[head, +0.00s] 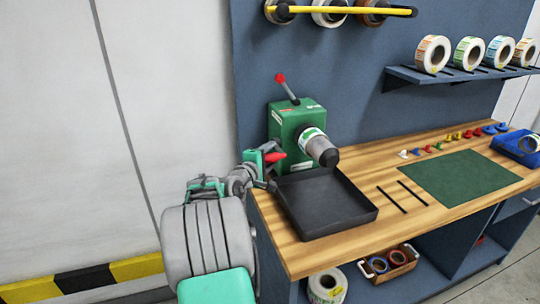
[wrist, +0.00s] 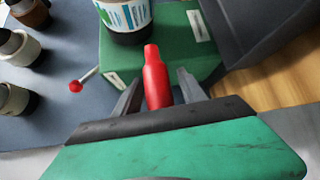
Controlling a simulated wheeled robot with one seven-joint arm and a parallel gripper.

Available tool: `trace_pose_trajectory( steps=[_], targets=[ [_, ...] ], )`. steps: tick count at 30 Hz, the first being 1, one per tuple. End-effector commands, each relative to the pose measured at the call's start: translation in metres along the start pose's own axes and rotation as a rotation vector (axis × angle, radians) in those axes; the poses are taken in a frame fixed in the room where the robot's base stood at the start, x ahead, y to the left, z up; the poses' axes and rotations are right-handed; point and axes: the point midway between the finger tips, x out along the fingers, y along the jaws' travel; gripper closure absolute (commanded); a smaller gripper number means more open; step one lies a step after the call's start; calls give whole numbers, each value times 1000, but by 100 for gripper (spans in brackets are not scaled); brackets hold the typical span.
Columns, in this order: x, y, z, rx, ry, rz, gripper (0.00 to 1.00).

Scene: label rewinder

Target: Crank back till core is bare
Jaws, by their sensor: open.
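The green label rewinder (head: 284,122) stands at the left end of the bench, and its housing shows in the wrist view (wrist: 180,38). Its spindle points forward with a pale core (head: 317,146), a dark end and a printed label band (head: 309,134); the printed label roll shows in the wrist view (wrist: 125,16). A red crank handle (wrist: 156,78) lies between my gripper's fingers, with gaps on both sides. My gripper (head: 266,157) is open around the handle at the housing's left side. A lever with a red knob (head: 279,78) rises from the top.
A black tray (head: 345,227) sits on the wooden bench in front of the rewinder. A green mat (head: 462,178), two dark strips and several small coloured pieces lie to the right. Label rolls stand on the wall shelf (head: 460,77), and others hang on a yellow bar.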

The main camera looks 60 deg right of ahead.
Motion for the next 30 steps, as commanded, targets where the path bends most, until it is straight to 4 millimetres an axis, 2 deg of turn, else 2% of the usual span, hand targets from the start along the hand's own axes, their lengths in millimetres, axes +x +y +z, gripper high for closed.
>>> trace_pose_trajectory(
  steps=[3,20,30],
  targets=[
    [0,0,0,0,0,0,53],
    [-1,0,0,1,0,-1,99],
    [-1,0,0,1,1,-1,100]
  ],
)
